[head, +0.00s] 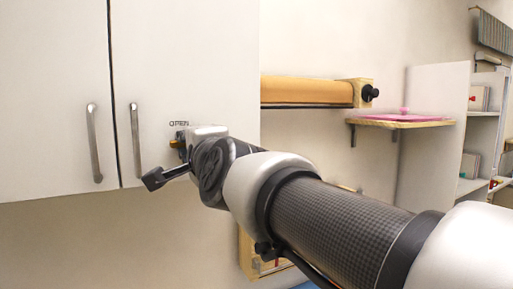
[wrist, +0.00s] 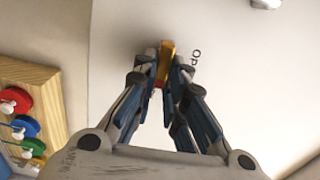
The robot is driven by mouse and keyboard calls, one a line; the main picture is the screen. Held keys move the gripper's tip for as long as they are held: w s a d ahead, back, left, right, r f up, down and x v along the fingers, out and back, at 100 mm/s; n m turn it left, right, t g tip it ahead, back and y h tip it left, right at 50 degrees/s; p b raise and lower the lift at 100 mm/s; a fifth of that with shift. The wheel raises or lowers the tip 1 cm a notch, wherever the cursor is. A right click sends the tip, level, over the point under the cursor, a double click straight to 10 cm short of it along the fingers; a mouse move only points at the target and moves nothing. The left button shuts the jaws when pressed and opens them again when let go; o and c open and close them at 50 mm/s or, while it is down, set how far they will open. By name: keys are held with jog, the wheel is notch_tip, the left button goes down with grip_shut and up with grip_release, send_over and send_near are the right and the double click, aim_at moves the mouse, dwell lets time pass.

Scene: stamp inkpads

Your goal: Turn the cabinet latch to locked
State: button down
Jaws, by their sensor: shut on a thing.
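The cabinet (head: 215,75) is white with two doors. A small yellow latch (head: 176,143) sits on its right door, just under the printed word OPEN (head: 179,123). In the wrist view the yellow latch (wrist: 167,60) stands between my fingertips, with a bit of red below it. My gripper (wrist: 163,76) is shut on the latch, its fingers on both sides. In the head view my gripper (head: 183,146) is mostly hidden behind my wrist. The latch's base and any other lettering are hidden or too small to read.
Two metal door handles (head: 135,140) stand left of the latch. A wooden rack (wrist: 48,88) with red, blue and green round pieces is at the left of the wrist view. Right of the cabinet are an orange roll (head: 305,91) and a small shelf with a pink top (head: 400,117).

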jog(key=shift+m, duration=0.4)
jog(key=c, duration=1.6)
grip_release()
jog(key=shift+c, duration=0.2)
